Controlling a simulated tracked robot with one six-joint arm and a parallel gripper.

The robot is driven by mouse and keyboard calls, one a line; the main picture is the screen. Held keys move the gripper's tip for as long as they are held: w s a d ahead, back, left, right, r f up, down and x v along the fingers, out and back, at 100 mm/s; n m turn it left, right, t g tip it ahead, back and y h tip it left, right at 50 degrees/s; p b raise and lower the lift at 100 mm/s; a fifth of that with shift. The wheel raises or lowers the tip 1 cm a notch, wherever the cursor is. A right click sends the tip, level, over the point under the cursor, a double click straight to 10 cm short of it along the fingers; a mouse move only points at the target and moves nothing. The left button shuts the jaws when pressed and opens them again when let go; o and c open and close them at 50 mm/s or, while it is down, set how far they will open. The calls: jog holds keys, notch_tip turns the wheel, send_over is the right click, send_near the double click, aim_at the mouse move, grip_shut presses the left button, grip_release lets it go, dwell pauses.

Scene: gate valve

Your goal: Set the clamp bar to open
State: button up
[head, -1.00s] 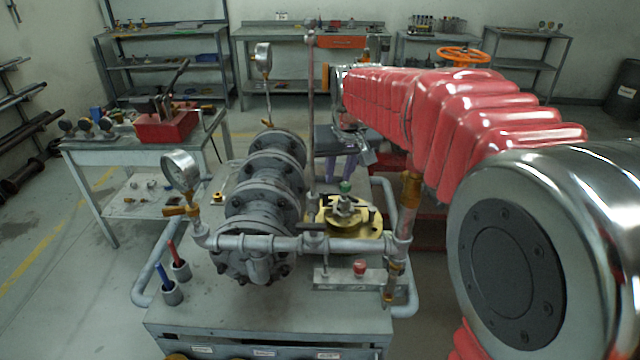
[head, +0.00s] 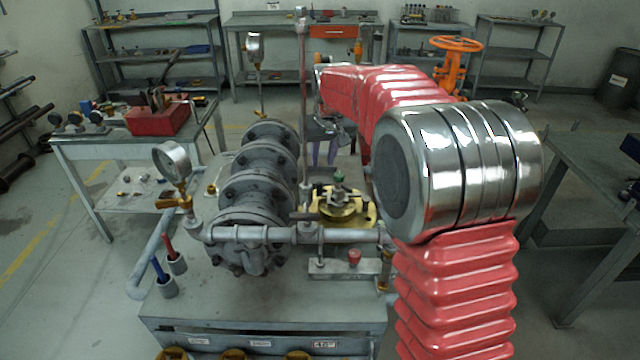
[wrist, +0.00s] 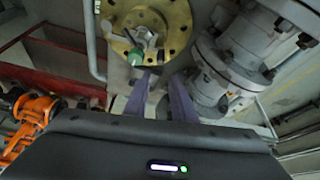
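A brass round flange (head: 352,213) sits on the grey bench, right of the grey flanged pipe (head: 262,180). On it is a pale metal clamp bar (head: 338,198) with a green knob (head: 339,176) standing up. In the wrist view the flange (wrist: 178,14), the bar (wrist: 151,40) and the green knob (wrist: 135,57) show at top centre. My gripper (head: 325,150) is behind the flange in the head view, partly hidden by pipe and arm. In the wrist view, my gripper (wrist: 162,82) shows two purple fingers apart with nothing between them, short of the knob.
A thin upright pipe (head: 304,100) stands close left of my gripper. A horizontal pipe (head: 275,234) crosses in front of the flange. An orange handwheel (head: 457,45) stands behind my arm. A red-topped button (head: 354,257) is on the bench's front right.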

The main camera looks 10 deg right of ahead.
aim_at(319, 182)
jog(key=shift+f, duration=0.15)
jog(key=x, duration=1.3)
jog(key=shift+w+f, duration=0.2)
jog(key=shift+c, duration=0.2)
grip_shut()
